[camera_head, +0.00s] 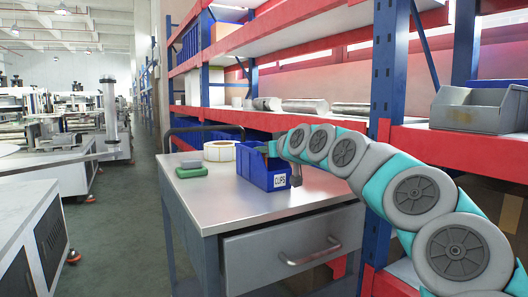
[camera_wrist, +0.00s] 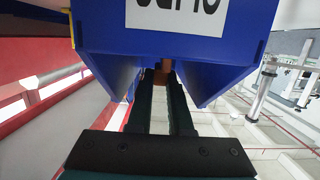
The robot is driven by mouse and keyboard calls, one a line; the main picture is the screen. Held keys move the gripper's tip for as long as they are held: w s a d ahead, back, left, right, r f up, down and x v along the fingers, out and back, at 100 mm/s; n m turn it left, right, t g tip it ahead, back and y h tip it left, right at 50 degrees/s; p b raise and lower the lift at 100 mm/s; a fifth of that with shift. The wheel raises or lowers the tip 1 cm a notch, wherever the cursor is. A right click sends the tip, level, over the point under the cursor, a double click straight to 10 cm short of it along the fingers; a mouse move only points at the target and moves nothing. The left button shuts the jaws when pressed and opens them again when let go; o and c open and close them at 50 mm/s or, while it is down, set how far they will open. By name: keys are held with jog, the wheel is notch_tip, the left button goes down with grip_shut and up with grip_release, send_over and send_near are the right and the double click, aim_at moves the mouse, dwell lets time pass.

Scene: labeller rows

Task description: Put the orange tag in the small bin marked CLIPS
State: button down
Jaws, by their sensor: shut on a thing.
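The small blue bin marked CLIPS (camera_head: 256,176) stands on the grey workbench, its white label facing the front. It also fills the top of the wrist view (camera_wrist: 95,42), where its label is partly cut off. My gripper (camera_head: 270,148) is at the bin's upper part, with the arm coming in from the right. In the wrist view, my gripper's two dark fingers (camera_wrist: 161,85) reach toward the bin and are shut on a small orange-brown piece, the orange tag (camera_wrist: 162,70). Most of the tag is hidden. I cannot tell whether it is inside the bin's walls.
The workbench (camera_head: 225,195) also holds a green box (camera_head: 192,170) and a pale roll (camera_head: 220,151) left of the bin. A blue and red shelf rack (camera_head: 385,60) stands behind and to the right, with a grey bin (camera_head: 470,118). The bench's front left is clear.

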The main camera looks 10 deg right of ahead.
jog(key=shift+f, duration=0.2)
jog(key=shift+f, duration=0.1)
jog(key=c, duration=1.1)
grip_release()
jog(key=shift+s+d+r, duration=0.1)
jog(key=shift+r, duration=0.15)
jog(key=b+v, duration=0.1)
jog(key=v, duration=1)
jog(key=shift+s, duration=0.4)
jog(key=shift+d, duration=0.15)
